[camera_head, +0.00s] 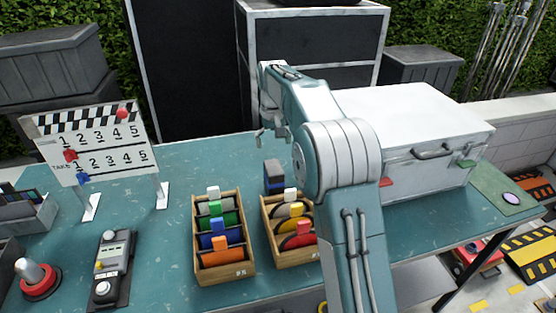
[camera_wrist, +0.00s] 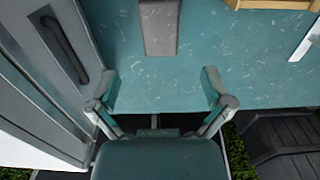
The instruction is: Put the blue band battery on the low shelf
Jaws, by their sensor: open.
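A dark upright block with a blue band, the blue band battery (camera_head: 274,178), stands on the teal table behind the right wooden rack. In the wrist view a grey-brown block (camera_wrist: 158,27), seemingly the same battery, is at the top centre, cut off by the frame edge. My gripper (camera_head: 272,138) is above and behind the battery in the head view. Its fingers (camera_wrist: 160,88) are spread wide with only table and its edge between them, apart from the block. I cannot clearly make out the low shelf.
Two wooden racks (camera_head: 224,272) with coloured tabs stand in front. A white case (camera_head: 415,125) is close on the right. A clapperboard (camera_head: 92,143) and a control box (camera_head: 112,268) are at left. Bare table (camera_head: 165,215) lies between.

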